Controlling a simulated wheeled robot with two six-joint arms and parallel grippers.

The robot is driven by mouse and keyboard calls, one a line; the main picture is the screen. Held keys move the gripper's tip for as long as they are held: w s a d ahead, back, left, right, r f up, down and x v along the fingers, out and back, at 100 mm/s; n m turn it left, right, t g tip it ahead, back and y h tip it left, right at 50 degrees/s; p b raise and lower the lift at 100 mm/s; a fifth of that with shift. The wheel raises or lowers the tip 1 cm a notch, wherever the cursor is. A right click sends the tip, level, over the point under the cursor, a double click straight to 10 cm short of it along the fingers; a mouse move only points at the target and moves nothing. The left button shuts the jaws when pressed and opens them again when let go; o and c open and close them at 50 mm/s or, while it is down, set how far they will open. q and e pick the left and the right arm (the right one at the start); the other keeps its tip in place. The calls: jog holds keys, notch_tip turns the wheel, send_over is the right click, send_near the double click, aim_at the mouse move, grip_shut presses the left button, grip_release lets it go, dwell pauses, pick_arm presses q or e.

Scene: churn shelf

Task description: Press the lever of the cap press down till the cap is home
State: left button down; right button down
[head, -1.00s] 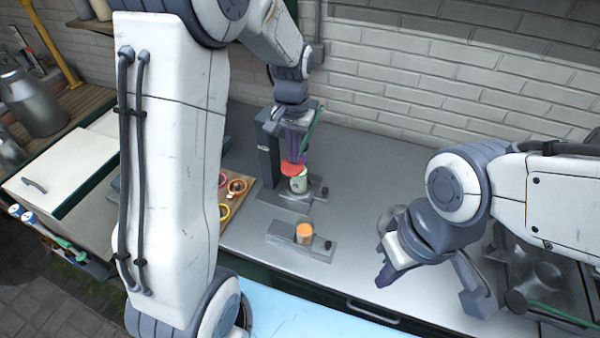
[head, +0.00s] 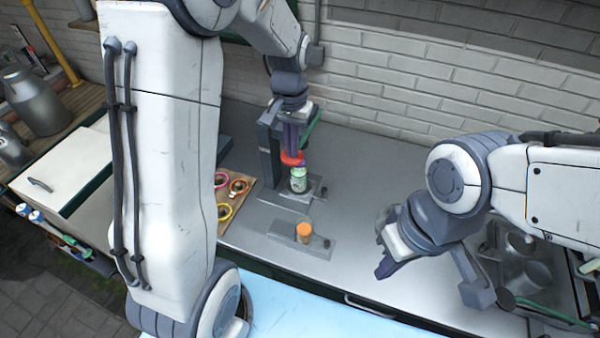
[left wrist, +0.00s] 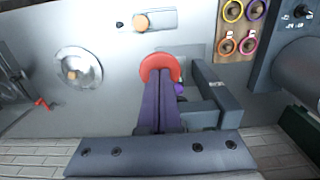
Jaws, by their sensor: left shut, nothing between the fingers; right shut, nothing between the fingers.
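The cap press (head: 268,155) has a dark upright body on the grey counter. A red disc-shaped pad (head: 291,158), which looks like the lever's end, is at its front. It also shows in the left wrist view (left wrist: 160,66). A pale green-white jar (head: 299,182) stands upright below the pad; its top and cap are largely hidden. My left gripper (head: 291,149) points down, its purple fingers shut and empty. Its tips are at the red pad; I cannot tell whether they touch. My right gripper (head: 383,269) is shut and empty over the counter's front.
An orange-topped piece (head: 303,232) sits on a flat metal plate in front of the press. A wooden board (head: 229,215) with coloured rings lies left of the press. Metal cups (head: 525,248) stand at right.

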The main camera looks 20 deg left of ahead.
pick_arm(q)
jog(key=shift+r, duration=0.15)
notch_tip(320, 180, up, 6)
jog(key=p, duration=0.5)
jog(key=shift+r, duration=0.1)
jog(key=shift+s, duration=0.1)
dwell(0.4)
jog(key=s+d+f+m+b, duration=0.2)
jog(key=s+d+f+b, duration=0.2)
jog(key=s+f+b, duration=0.1)
jog(key=s+d+f+m+b, duration=0.2)
jog(key=s+d+f+b, duration=0.3)
jog(key=s, duration=0.5)
jog(key=s+d+f+m+h+b, duration=0.1)
jog(key=s+d+f+m+b, duration=0.1)
jog(key=s+d+f+b, duration=0.3)
jog(key=s+b, duration=0.3)
jog(key=shift+s+d+m, duration=0.2)
jog(key=shift+s+m, duration=0.05)
jog(key=shift+m, duration=0.15)
jog(key=shift+f, duration=0.1)
